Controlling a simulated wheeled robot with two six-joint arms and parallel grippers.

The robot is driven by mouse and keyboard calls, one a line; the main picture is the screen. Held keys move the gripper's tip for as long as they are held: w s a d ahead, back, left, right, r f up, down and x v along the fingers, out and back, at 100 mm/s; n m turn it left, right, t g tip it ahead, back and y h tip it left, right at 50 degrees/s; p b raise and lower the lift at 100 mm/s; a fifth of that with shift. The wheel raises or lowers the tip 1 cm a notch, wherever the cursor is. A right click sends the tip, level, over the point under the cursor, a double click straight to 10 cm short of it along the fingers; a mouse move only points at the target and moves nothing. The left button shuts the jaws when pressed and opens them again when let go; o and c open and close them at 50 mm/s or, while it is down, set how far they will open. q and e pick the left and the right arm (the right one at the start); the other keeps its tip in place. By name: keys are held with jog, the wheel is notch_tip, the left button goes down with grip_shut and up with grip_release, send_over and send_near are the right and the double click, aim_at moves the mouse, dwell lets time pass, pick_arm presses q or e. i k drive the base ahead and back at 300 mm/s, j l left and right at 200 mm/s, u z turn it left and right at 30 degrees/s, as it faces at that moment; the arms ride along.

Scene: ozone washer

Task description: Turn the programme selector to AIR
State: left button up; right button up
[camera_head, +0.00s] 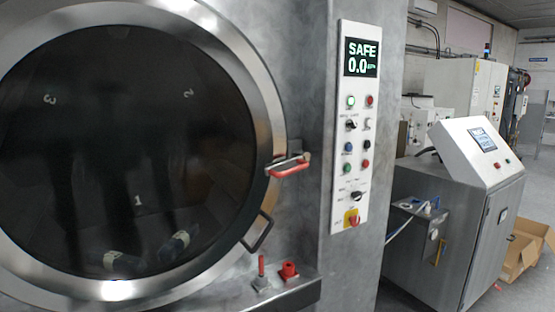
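The white control panel (354,108) is upright on the grey metal column right of the drum door. It carries a black selector knob (351,125) in its upper half and another black selector knob (357,196) lower down. Small labels beside the knobs are too small to read, so I cannot tell which one is the programme selector or which position is AIR. The display (361,58) at the top of the panel reads SAFE and 0.0. Neither of my grippers is in view.
The round door (273,100) is closed, with a red-handled latch (288,165) jutting out near the panel. A red emergency knob (352,219) sits at the panel bottom. Below the door is a ledge (290,294) with red fittings. A steel console (455,215) stands at the right.

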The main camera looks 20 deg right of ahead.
aim_at(357, 195)
jog(key=z, duration=1.25)
